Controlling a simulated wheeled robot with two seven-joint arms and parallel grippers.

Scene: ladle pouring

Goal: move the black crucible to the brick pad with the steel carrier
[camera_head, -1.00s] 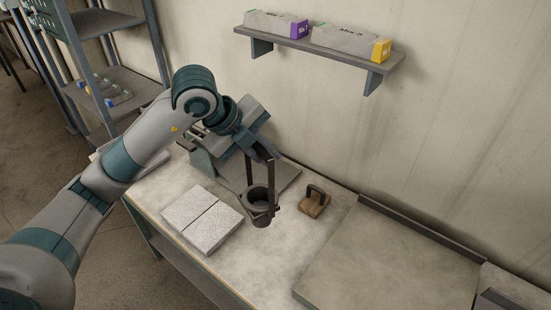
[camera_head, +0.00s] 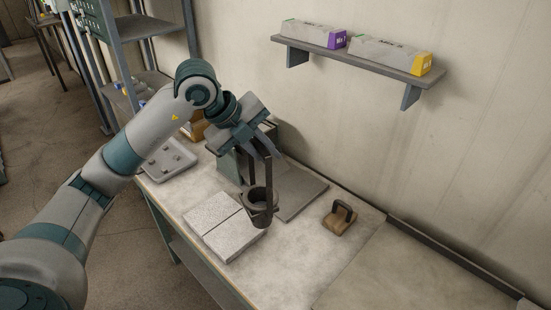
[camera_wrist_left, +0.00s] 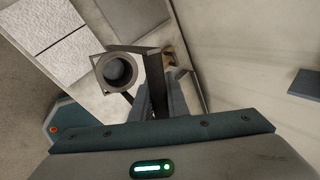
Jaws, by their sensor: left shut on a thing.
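My left gripper (camera_head: 259,143) is shut on the top of the steel carrier (camera_head: 268,172), a dark frame that hangs down over the bench. The black crucible (camera_head: 258,194) sits upright in the carrier's ring. In the left wrist view the crucible (camera_wrist_left: 119,71) shows from above inside the square ring (camera_wrist_left: 96,62). The brick pad (camera_head: 215,232), two pale speckled slabs side by side, lies at the left of the crucible in the head view. In that view the carrier overlaps the pad's right corner. The gap beneath it is hard to judge. My right gripper is not in view.
A grey plate (camera_head: 300,188) lies behind the carrier. A wooden block with a dark handle (camera_head: 340,218) stands to the right. A wall shelf (camera_head: 360,63) holds two boxes above. A grey tray (camera_head: 170,160) lies at the bench's left end. The bench front is clear.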

